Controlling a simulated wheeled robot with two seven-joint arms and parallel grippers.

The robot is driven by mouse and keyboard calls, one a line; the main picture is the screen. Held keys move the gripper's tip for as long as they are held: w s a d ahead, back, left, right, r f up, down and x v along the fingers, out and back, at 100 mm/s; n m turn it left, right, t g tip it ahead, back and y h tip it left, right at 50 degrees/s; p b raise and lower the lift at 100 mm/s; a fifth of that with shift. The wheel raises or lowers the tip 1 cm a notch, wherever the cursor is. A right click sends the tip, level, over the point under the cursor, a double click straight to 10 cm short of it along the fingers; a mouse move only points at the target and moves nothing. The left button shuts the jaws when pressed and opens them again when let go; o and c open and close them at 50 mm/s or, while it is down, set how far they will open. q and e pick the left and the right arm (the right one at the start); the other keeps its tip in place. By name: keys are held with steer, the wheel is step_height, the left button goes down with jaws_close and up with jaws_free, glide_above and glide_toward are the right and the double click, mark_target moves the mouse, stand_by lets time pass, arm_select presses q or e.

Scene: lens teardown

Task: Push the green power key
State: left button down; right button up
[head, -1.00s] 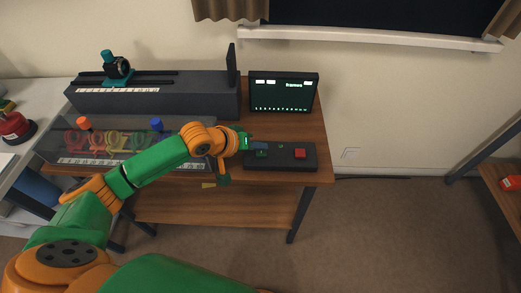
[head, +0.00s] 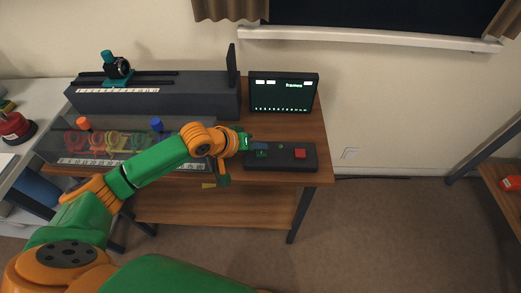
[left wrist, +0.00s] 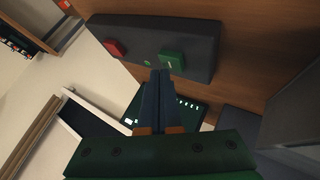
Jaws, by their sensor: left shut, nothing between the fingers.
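The green power key (head: 262,154) is on the left part of a dark control box on the table. It also shows in the left wrist view (left wrist: 173,57) as a raised green block with a small pale mark. My left gripper (head: 260,146) is shut and empty, and its fingertips are right beside the green key. In the left wrist view the shut fingertips (left wrist: 160,72) overlap the picture close to the key's edge; I cannot tell whether they touch it. My right gripper is not in view.
The control box (head: 281,164) also carries a red key (head: 299,153) and a small green mark between the keys. A lit screen (head: 284,92) stands behind it. A long dark bench (head: 160,101) with a lens mount (head: 117,68) and a clear-fronted case are to the left.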

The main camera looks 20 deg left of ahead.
mark_target(259, 155)
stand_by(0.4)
arm_select(q)
steer(key=shift+f, duration=0.45)
steer(key=shift+r+p, duration=0.6)
steer(key=shift+p, duration=0.4)
steer(key=shift+f, duration=0.15)
step_height(259, 155, up, 6)
steer(key=p, duration=0.7)
steer(key=shift+r+p, duration=0.2)
steer(key=shift+p, duration=0.15)
steer(key=shift+f, duration=0.2)
